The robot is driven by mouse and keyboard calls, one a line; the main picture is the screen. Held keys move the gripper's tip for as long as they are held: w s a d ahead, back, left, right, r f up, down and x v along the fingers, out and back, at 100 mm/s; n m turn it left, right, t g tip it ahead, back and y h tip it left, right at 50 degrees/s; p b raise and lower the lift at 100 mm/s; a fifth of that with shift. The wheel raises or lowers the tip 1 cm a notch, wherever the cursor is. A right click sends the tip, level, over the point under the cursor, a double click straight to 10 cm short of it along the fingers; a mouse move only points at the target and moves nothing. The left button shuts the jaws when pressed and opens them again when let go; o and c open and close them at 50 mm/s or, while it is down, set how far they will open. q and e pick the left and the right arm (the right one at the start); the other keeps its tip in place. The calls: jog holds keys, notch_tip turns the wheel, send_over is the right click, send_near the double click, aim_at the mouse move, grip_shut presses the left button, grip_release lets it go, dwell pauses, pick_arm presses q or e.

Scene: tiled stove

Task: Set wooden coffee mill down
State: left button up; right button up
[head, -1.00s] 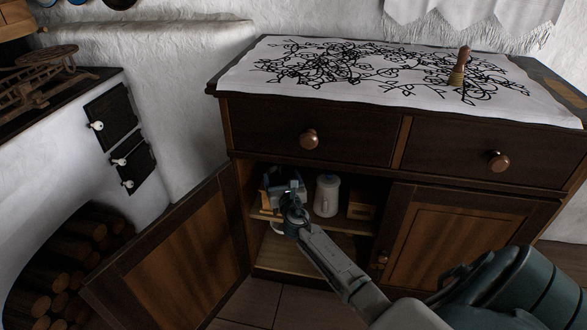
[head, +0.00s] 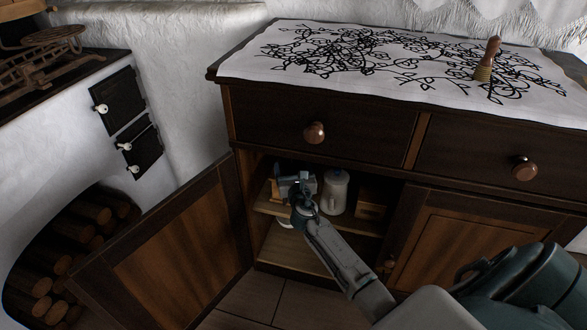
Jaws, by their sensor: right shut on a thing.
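My right gripper (head: 298,186) reaches into the open left compartment of the dark wooden cabinet, at the upper shelf (head: 268,208). It is shut on a small brown wooden thing, taken to be the wooden coffee mill (head: 277,188), which shows just left of the gripper. The gripper and wrist hide most of the mill. I cannot tell whether its base touches the shelf. My left gripper is not in view.
On the same shelf, a pale lidded jug (head: 335,192) stands right of my gripper, with a wooden box (head: 370,205) beyond it. The open cabinet door (head: 165,245) swings out left. A wooden-handled tool (head: 487,62) stands on the cloth.

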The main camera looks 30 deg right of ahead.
jog(key=o, duration=1.8)
jog(key=shift+o, duration=1.1)
